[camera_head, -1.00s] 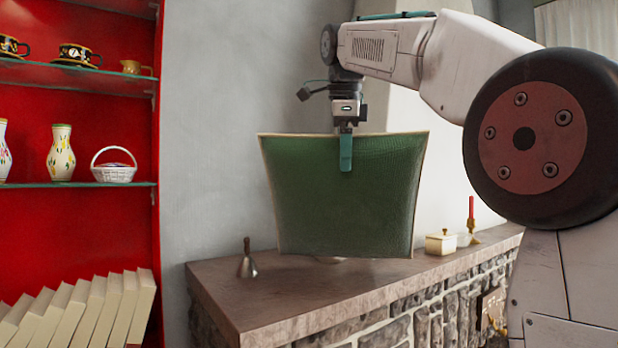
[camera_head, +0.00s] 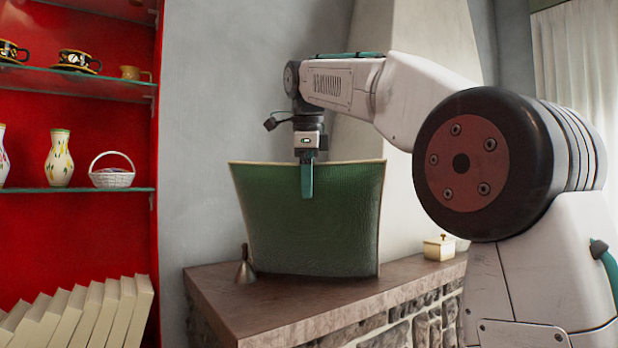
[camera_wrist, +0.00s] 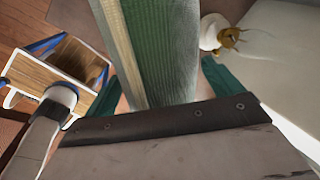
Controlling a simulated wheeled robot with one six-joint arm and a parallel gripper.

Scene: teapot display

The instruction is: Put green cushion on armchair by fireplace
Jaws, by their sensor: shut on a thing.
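The green cushion (camera_head: 325,230) has a pale edge and hangs upright from my gripper (camera_head: 307,190). My gripper is shut on the cushion's top edge near its middle. In the head view the cushion is in front of the grey wall, and its lower edge overlaps the stone fireplace mantel (camera_head: 330,310). I cannot tell whether it touches the mantel. In the wrist view the cushion (camera_wrist: 162,45) runs between the two teal fingers of my gripper (camera_wrist: 165,85). No armchair can be made out in these views.
A small bell (camera_head: 244,268) stands on the mantel by the cushion's lower left corner. A lidded cream box (camera_head: 439,247) stands further right. A red shelf unit (camera_head: 80,215) with cups, a vase (camera_head: 60,160), a basket (camera_head: 112,172) and several books (camera_head: 85,315) is at left.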

